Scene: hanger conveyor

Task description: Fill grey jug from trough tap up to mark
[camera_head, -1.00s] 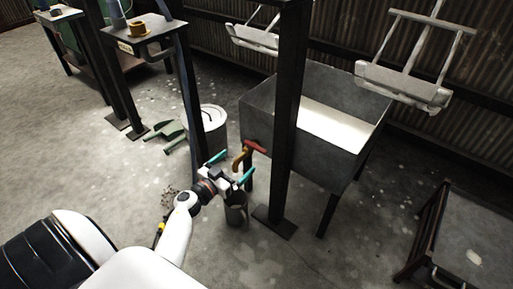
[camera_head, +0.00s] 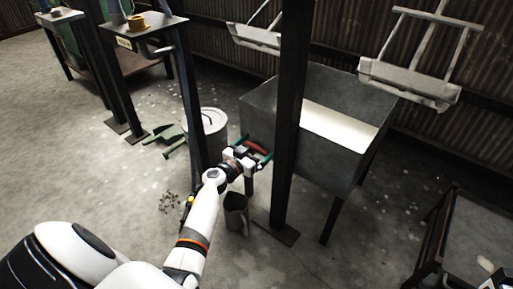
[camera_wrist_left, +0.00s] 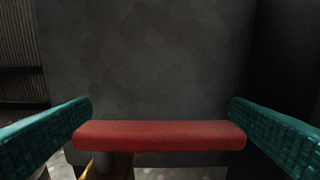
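The grey trough (camera_head: 262,112) stands on legs behind a dark post. The red tap handle (camera_head: 256,147) is at its near left side; the brass tap body is mostly hidden by my left gripper (camera_head: 252,151). That gripper is open, its teal fingers one on each side of the handle. In the left wrist view the red handle (camera_wrist_left: 160,135) spans the gap between the fingers (camera_wrist_left: 160,108); contact cannot be told. The grey jug (camera_head: 236,213) is upright below the tap and gripper; its mark and contents cannot be made out. My right gripper is not in view.
The dark post (camera_head: 286,120) rises close right of my left gripper. A white bin (camera_head: 212,122) and a green scoop (camera_head: 168,138) are to the left. A dark table (camera_head: 478,238) is at right. Pale hangers (camera_head: 410,80) hang above the trough.

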